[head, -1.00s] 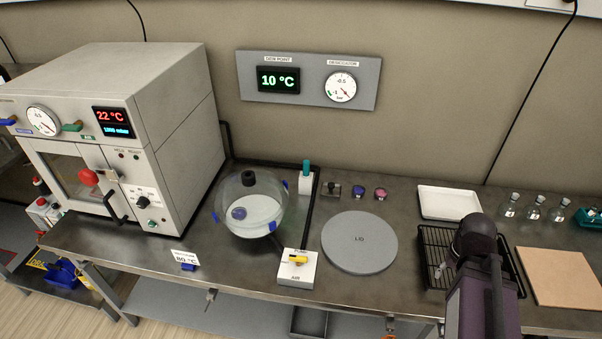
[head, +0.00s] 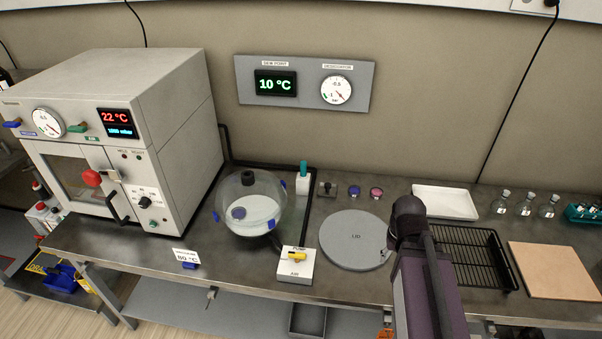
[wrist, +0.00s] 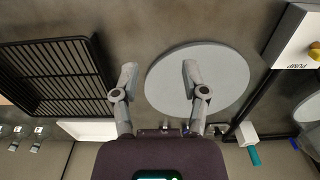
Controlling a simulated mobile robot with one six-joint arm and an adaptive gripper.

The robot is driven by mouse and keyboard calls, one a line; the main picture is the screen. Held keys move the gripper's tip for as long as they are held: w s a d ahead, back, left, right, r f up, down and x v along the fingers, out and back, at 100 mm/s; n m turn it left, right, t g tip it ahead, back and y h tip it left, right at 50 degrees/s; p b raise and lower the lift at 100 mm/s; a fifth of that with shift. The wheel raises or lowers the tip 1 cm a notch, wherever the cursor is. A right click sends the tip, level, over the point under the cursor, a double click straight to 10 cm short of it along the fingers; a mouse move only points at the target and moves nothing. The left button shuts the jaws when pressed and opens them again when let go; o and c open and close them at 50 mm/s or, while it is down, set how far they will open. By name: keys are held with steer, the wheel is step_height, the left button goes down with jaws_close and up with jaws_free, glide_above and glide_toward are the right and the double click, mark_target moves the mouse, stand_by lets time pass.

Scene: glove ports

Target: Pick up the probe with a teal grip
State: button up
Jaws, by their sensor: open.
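The probe with a teal grip (head: 303,169) stands upright in a small white block (head: 302,185) on the bench, right of the glass desiccator bowl (head: 261,214). Its teal grip also shows in the wrist view (wrist: 255,156), at the lower right beside the white block (wrist: 247,133). My gripper (wrist: 159,75) is open and empty, its two fingers apart over the bench and the left part of the round lid. The probe lies outside the fingers, to their right in the wrist view. In the head view my arm hides the fingers.
The round grey lid (head: 350,239) lies flat beside the bowl. A black pump hose runs along the bench near the white block. The pump switch box (head: 296,264) stands in front. A black rack (head: 468,257), white tray (head: 445,202) and several flasks are to the right.

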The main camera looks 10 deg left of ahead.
steer(key=shift+s+a, duration=0.1)
steer(key=shift+a, duration=0.2)
steer(key=shift+o, duration=1.3)
steer(key=shift+a, duration=0.1)
steer(key=n+t+y+b, duration=0.2)
steer(key=t+y+b, duration=0.1)
steer(key=t+b, duration=0.95)
glide_toward(304, 172)
steer(key=s, duration=0.2)
steer(key=shift+s+r+t, duration=0.1)
steer(key=shift+s+t, duration=0.05)
steer(key=shift+t, duration=0.3)
steer(key=shift+d+b+x, duration=0.15)
steer(key=shift+b+x, duration=0.6)
steer(key=shift+x, duration=1.4)
steer(key=shift+d+b+x, duration=0.1)
steer(key=shift+b+x, duration=0.6)
steer(key=shift+x, duration=1.4)
